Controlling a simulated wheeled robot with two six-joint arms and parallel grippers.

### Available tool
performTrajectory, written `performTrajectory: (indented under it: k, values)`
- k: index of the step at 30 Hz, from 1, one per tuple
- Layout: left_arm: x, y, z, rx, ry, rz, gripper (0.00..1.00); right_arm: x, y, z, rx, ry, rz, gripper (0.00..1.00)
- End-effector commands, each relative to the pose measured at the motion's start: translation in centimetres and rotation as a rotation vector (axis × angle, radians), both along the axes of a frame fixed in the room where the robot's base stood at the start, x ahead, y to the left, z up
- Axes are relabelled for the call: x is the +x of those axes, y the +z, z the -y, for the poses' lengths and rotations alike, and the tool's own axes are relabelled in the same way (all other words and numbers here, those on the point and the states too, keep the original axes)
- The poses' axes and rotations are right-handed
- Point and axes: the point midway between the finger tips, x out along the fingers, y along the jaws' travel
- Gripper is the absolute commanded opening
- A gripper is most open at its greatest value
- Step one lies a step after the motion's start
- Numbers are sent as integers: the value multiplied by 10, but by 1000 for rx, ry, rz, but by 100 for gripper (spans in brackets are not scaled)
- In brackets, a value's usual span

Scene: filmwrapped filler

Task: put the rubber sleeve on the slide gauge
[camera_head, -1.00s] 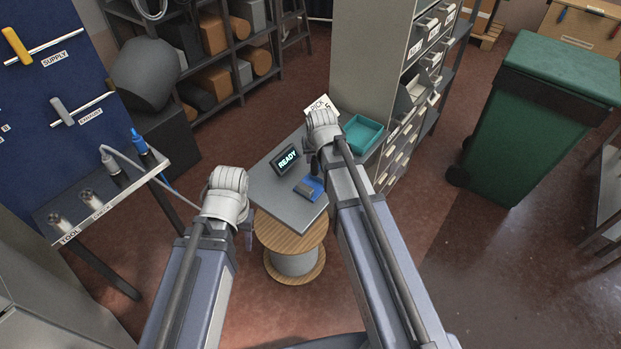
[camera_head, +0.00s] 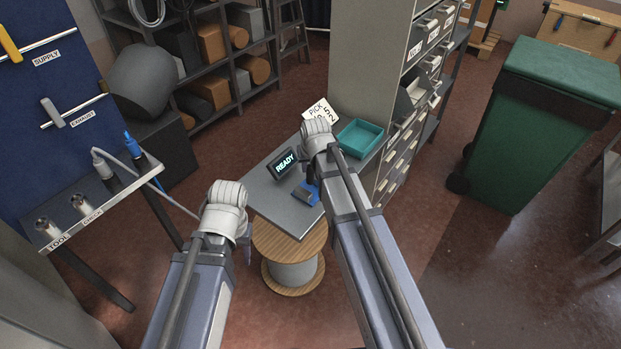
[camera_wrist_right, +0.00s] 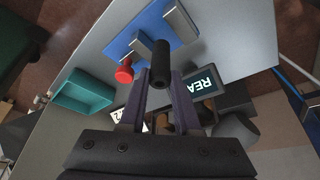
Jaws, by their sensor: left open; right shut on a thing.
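The black rubber sleeve (camera_wrist_right: 161,62) is a short tube held between the fingers of my right gripper (camera_wrist_right: 160,84). One open end faces the wrist camera. In the right wrist view, a blue base with upright grey blocks, which I take for the slide gauge (camera_wrist_right: 122,41), lies on the grey table just beyond the sleeve. I cannot tell whether the sleeve touches it. In the head view the blue gauge (camera_head: 306,194) is partly hidden by my right arm. My left gripper (camera_head: 246,248) is open, low in front of the table's left corner, mostly hidden by its wrist.
A READY display (camera_head: 285,163) stands on the grey table (camera_head: 270,192). A teal tray (camera_head: 360,137) and a PICK card (camera_head: 320,112) are at its back. A red knob (camera_wrist_right: 124,74) is beside the gauge. A drawer cabinet (camera_head: 375,60) stands behind right.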

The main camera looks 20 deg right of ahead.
Motion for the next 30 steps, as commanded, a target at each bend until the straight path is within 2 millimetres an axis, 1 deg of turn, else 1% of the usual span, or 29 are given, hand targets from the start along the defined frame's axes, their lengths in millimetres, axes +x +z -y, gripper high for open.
performTrajectory:
  k: [10,19,23,24,30]
  values:
    - [0,-38,0,0,2,0,50,0,-38,0,0,0,0,0]
    - [0,-36,0,0,2,0,50,0,-36,0,0,0,0,0]
    - [0,-41,0,0,2,0,50,0,-40,0,0,0,0,0]
    - [0,-41,0,0,2,0,50,0,-40,0,0,0,0,32]
    - [0,-39,0,0,2,0,50,0,-39,0,0,0,0,55]
